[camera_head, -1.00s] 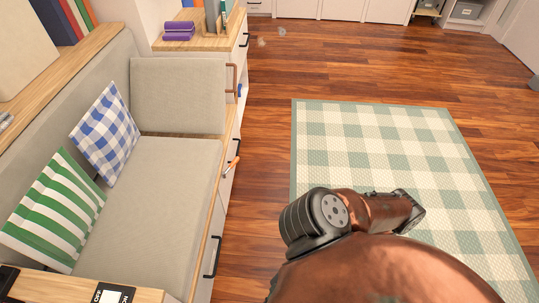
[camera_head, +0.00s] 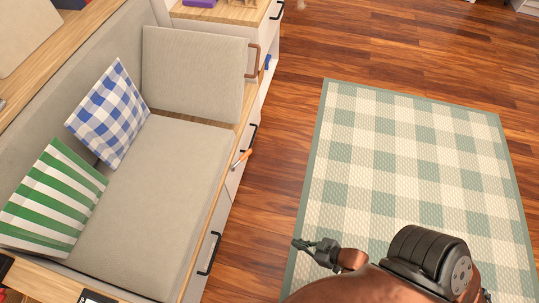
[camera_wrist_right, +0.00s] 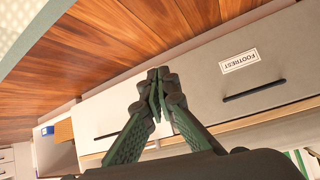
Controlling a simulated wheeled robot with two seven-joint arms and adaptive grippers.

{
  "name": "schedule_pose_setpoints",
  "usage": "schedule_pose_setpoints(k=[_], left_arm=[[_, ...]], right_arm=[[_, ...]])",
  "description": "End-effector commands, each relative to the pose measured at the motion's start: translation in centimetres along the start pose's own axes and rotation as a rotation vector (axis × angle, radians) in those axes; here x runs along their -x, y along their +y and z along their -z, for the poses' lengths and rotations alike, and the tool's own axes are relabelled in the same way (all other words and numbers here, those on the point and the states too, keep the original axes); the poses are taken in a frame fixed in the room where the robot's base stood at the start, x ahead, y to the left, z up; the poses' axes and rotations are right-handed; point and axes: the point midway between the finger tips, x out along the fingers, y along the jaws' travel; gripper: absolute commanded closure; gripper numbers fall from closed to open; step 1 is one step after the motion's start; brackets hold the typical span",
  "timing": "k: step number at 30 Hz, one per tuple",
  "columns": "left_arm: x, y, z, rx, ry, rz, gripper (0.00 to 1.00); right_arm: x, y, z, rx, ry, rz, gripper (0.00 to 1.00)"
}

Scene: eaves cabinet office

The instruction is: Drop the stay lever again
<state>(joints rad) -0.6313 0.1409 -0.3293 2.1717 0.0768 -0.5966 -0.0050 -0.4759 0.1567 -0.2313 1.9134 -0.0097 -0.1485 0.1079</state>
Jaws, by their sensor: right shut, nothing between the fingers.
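A small lever with an orange handle (camera_head: 243,157) sticks out from the front edge of the bench in the head view. A blue piece (camera_head: 267,62) sits farther back on the same front, beside a copper-coloured handle (camera_head: 253,60) at the upright cushion. Neither carries a readable label, so I cannot tell for certain which is the stay lever. My right gripper (camera_head: 300,244) is shut and empty over the floor at the rug's near left edge, apart from the bench. Its closed fingertips (camera_wrist_right: 158,78) show in the right wrist view, with bench drawers beyond. My left gripper is not in view.
The bench seat (camera_head: 150,200) holds a blue checked cushion (camera_head: 108,113) and a green striped cushion (camera_head: 52,200). Black drawer handles (camera_head: 209,254) protrude from its front. A drawer labelled FOOTREST (camera_wrist_right: 240,62) shows in the wrist view. Wooden floor and the checked rug (camera_head: 400,150) are clear.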

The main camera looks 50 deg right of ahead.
Motion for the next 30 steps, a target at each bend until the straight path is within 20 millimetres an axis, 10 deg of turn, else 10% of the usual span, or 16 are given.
schedule_pose_setpoints(k=[6,15,30], left_arm=[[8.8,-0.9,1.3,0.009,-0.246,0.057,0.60],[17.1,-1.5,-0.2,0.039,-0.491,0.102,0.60],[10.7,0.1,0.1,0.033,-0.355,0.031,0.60]], right_arm=[[-3.8,9.9,14.0,0.028,0.300,-0.127,1.00],[-5.1,15.3,23.4,0.003,0.498,-0.160,1.00],[-10.2,16.4,26.1,0.002,0.508,-0.159,1.00]])
